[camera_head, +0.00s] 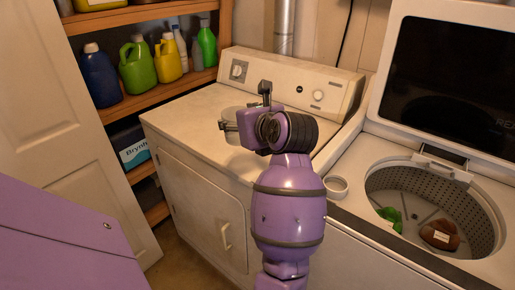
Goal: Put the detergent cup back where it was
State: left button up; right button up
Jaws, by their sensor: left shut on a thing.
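My left gripper (230,126) is above the top of the white dryer on the left, with its jaws facing left. It is shut on a pale round thing that looks like the detergent cup (233,111). The gripper and wrist hide part of the cup, so its tilt and contents cannot be told. My right gripper is not in view.
The washer drum (430,205) holds a green item (390,218) and a brown item (440,235); its lid (450,80) is raised. A wooden shelf (150,98) with several detergent bottles stands at the left. The dryer top (190,115) has clear room left of the gripper.

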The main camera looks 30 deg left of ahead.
pick_arm(q)
jog(key=shift+w+a+f, duration=0.45)
jog(key=shift+w+f, duration=1.7)
jog(key=shift+w, duration=0.1)
jog(key=shift+w+a+f, duration=0.5)
jog(key=shift+w+f, duration=1.65)
jog(key=shift+w, duration=0.15)
jog(key=shift+w+a+f, duration=0.45)
jog(key=shift+w+f, duration=1.7)
jog(key=shift+w, duration=0.1)
jog(key=shift+f, duration=0.2)
jog(key=o, duration=1.3)
